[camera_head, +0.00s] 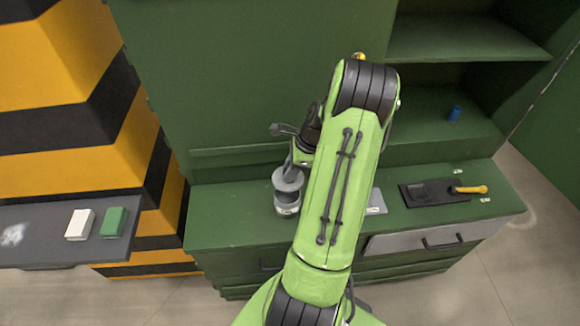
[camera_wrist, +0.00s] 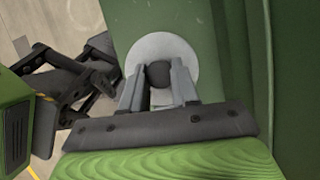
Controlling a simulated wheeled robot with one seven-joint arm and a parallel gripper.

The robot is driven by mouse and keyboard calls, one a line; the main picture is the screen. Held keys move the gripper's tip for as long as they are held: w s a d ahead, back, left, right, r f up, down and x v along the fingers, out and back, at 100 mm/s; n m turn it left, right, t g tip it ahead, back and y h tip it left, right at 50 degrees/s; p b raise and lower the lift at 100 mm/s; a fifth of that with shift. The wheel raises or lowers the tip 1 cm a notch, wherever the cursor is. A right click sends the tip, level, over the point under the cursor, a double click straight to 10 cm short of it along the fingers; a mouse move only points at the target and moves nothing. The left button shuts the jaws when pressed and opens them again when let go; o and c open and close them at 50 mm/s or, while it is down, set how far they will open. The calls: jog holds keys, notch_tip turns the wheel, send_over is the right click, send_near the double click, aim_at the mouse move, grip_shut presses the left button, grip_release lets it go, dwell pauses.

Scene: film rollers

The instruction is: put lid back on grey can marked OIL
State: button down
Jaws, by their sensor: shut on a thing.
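The grey can (camera_head: 287,204) stands upright on the green cabinet's worktop, left of my arm. The grey round lid (camera_head: 288,179) is directly above the can, looking roughly level; I cannot tell whether it touches the rim. In the wrist view the lid (camera_wrist: 180,50) is a pale disc with a dark round knob, and my gripper (camera_wrist: 160,75) is shut on that knob. In the head view my gripper (camera_head: 297,160) is partly hidden by my arm. The lid hides the can in the wrist view. The OIL marking is too small to read.
The green worktop (camera_head: 230,215) is clear left of the can. A grey item (camera_head: 376,202) lies partly behind my arm. A black tray (camera_head: 425,194) with a yellow-handled tool (camera_head: 469,189) lies at right. A blue can (camera_head: 454,114) stands on a shelf. A drawer (camera_head: 425,240) is at front right.

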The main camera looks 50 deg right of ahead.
jog(key=shift+s+d, duration=0.15)
jog(key=shift+s, duration=0.05)
jog(key=shift+w+f+b, duration=0.15)
jog(key=shift+b, duration=0.15)
jog(key=f+b, duration=0.4)
jog(key=shift+w+a+f+b, duration=0.1)
jog(key=shift+a+f+b, duration=0.1)
jog(key=shift+f+b, duration=0.1)
jog(key=shift+f, duration=0.75)
jog(key=shift+w+a+r, duration=0.1)
jog(key=shift+f+p, duration=0.25)
jog(key=shift+p, duration=0.05)
dwell(0.7)
dwell(0.8)
